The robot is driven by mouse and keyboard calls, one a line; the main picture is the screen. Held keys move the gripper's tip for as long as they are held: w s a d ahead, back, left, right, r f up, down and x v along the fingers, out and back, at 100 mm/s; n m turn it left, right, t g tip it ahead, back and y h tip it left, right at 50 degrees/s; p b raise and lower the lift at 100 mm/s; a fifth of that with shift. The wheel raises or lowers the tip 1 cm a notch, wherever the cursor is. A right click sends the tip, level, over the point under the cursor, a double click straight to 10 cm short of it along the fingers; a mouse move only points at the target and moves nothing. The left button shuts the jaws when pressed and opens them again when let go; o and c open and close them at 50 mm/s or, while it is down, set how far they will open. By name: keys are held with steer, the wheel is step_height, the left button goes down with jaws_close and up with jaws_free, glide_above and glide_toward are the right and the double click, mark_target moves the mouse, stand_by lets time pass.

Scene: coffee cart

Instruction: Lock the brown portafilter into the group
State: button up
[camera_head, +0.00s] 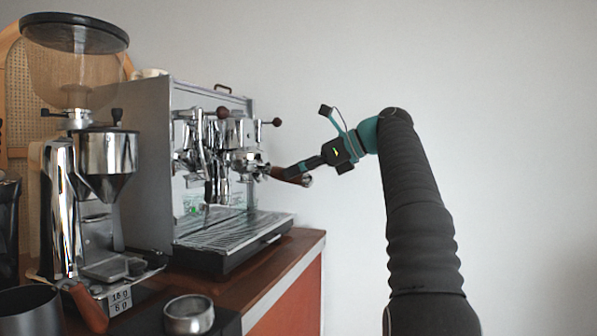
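The espresso machine (207,97) stands on the counter with its chrome group parts facing right. The brown portafilter (279,173) is at the right-hand group (246,158), its head at the group's underside and its handle pointing right and slightly down. Whether its lugs are engaged cannot be made out. My gripper (293,172) comes in from the right, and its dark fingers meet the handle and look closed on it. The fingers cover part of the handle, and its chrome end shows just beyond them.
A grinder (106,160) stands at the left, with another brown-handled portafilter (90,308) low in front. A metal ring-shaped cup (189,314) sits on a dark mat near the front. The drip tray (232,232) is below the groups. Free air lies right of the counter.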

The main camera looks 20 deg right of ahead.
steer(key=shift+o, duration=0.7)
steer(key=shift+f, duration=0.1)
steer(key=shift+d, duration=0.15)
steer(key=shift+v, duration=1.4)
steer(key=s+d, duration=0.7)
steer(key=d, duration=0.2)
steer(key=shift+d, duration=0.3)
